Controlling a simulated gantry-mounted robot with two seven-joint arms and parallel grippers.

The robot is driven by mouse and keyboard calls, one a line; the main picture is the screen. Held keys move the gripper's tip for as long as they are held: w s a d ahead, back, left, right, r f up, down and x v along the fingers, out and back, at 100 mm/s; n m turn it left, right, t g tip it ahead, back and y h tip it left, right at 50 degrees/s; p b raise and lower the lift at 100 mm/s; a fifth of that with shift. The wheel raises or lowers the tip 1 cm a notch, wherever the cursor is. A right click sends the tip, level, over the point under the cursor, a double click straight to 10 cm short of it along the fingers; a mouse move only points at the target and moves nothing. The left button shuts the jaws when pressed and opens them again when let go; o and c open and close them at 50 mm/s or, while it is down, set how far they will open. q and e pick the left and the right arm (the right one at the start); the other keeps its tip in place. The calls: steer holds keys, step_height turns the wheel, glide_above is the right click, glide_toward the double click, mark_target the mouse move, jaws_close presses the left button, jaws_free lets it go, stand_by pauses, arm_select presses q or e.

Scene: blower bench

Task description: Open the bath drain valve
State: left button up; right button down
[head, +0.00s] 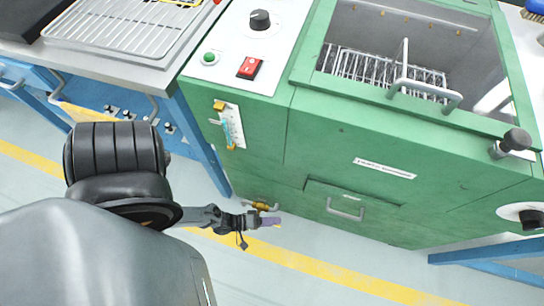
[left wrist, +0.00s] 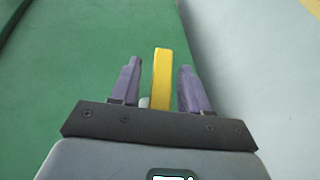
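The bath drain valve (head: 262,206) is a small brass fitting low on the front of the green bath cabinet (head: 240,175), near its left lower corner. My left gripper (head: 270,221) is right at the valve, with its purple fingertips just below it in the head view. In the left wrist view, a yellow handle (left wrist: 161,78) stands upright between the two purple fingers of the left gripper (left wrist: 157,88). Gaps show on both sides of the handle, so the fingers are apart and do not grip it. My right gripper is not in view.
A blue bench (head: 110,115) with a wire rack (head: 130,25) stands to the left. The cabinet carries a sight gauge (head: 229,125), a drawer handle (head: 345,209) and a red switch (head: 249,67). The floor (head: 330,248) in front is clear, with a yellow line.

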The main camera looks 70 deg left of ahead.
arm_select(q)
steer(key=shift+s, duration=0.1)
steer(key=shift+s+a+r, duration=0.1)
steer(key=shift+s, duration=0.15)
steer(key=p+v, duration=0.2)
steer(key=v, duration=0.8)
steer(key=shift+p, duration=0.4)
